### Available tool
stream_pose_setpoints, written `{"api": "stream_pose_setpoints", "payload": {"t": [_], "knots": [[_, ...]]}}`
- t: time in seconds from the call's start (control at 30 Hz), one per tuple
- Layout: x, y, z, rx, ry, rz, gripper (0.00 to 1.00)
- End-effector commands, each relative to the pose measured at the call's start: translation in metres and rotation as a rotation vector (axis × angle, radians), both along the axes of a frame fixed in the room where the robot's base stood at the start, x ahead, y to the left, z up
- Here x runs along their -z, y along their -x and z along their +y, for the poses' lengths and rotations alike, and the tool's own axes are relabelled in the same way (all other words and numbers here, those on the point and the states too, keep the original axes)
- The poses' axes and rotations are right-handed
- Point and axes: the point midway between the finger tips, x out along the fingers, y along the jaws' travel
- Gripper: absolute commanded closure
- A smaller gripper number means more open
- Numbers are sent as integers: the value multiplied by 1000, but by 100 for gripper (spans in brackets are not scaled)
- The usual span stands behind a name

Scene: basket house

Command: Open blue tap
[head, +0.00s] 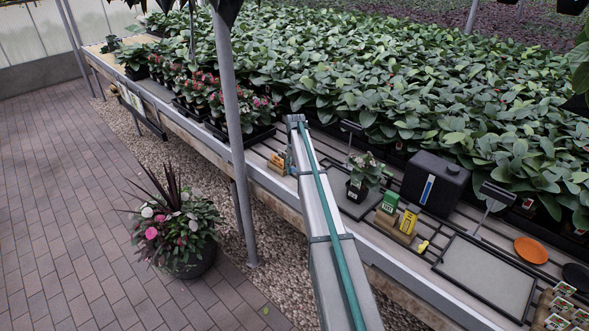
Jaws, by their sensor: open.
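I cannot clearly make out a blue tap in the head view. A black tank (436,183) stands on the slatted bench at the right and has an upright blue and white strip (427,189) on its front. I cannot tell whether a tap belongs to that tank.
Green and yellow boxes (409,220), a potted plant (361,181), a grey tray (485,276) and an orange dish (531,250) stand on the bench. A grey post (231,140) rises at its front. A flower pot (184,259) stands on the floor. The brick path (70,230) is otherwise clear.

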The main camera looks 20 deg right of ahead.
Motion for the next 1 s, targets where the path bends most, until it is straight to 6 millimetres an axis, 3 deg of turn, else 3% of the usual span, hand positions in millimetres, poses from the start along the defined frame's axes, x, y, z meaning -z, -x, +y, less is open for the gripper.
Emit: {"api": "stream_pose_setpoints", "payload": {"t": [1.0], "knots": [[0,19,-44,3,4,-1,56]]}}
